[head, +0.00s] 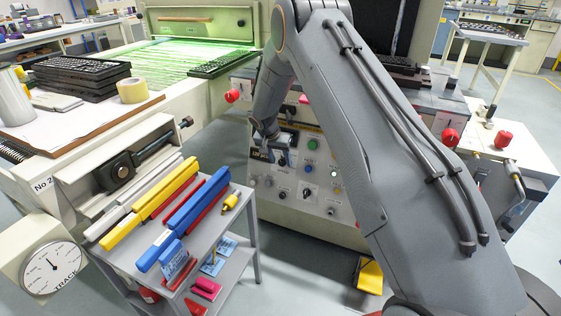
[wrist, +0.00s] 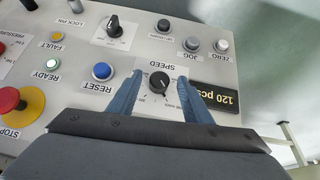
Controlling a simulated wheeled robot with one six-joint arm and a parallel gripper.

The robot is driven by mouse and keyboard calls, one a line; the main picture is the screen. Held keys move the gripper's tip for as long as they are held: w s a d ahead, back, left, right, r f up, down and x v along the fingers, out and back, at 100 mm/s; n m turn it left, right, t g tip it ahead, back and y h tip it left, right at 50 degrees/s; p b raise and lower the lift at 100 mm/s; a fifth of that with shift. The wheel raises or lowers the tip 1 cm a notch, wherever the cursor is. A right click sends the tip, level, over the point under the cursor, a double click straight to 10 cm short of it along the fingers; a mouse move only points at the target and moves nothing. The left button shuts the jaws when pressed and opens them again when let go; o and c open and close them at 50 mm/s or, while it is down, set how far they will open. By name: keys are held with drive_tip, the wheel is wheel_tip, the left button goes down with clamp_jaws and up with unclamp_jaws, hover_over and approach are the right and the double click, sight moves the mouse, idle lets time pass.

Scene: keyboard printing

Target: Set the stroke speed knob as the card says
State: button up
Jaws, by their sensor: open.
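The stroke speed knob (wrist: 159,84) is a small black round knob under the label SPEED, on a grey control panel that appears upside down in the wrist view. A pale mark shows on it, but its exact setting is too small to read. My gripper (wrist: 159,76) is open, with one blue finger on each side of the knob. Contact with the knob or panel cannot be told. In the head view my gripper (head: 273,150) is in front of the machine's panel (head: 297,194), and the arm hides part of the panel. I cannot identify the card with the setting.
A black display reading 120 pcs (wrist: 226,98) lies close to the right finger. A blue RESET button (wrist: 102,72), a red STOP button (wrist: 12,100) and a black selector (wrist: 114,26) are nearby. A grey cart (head: 225,265) with coloured bars stands to the left.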

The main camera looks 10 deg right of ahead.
drive_tip(key=shift+w+d+f, duration=0.1)
drive_tip(key=shift+w+f, duration=0.05)
drive_tip(key=shift+f, duration=0.3)
drive_tip(key=shift+c, duration=0.3)
drive_tip(key=c, duration=1)
drive_tip(key=n+h+b, duration=0.1)
drive_tip(key=b, duration=0.1)
drive_tip(key=g+h+b, duration=0.1)
drive_tip(key=b, duration=0.1)
drive_tip(key=shift+w+a+f+n, duration=0.2)
drive_tip(key=shift+a+n, duration=0.1)
drive_tip(key=shift+n, duration=0.1)
drive_tip(key=n+g+h+b, duration=0.1)
drive_tip(key=n+h+b, duration=0.1)
drive_tip(key=h+b, duration=0.1)
drive_tip(key=shift+a+b, duration=0.15)
drive_tip(key=shift+b, duration=0.45)
drive_tip(key=shift+g+h, duration=0.3)
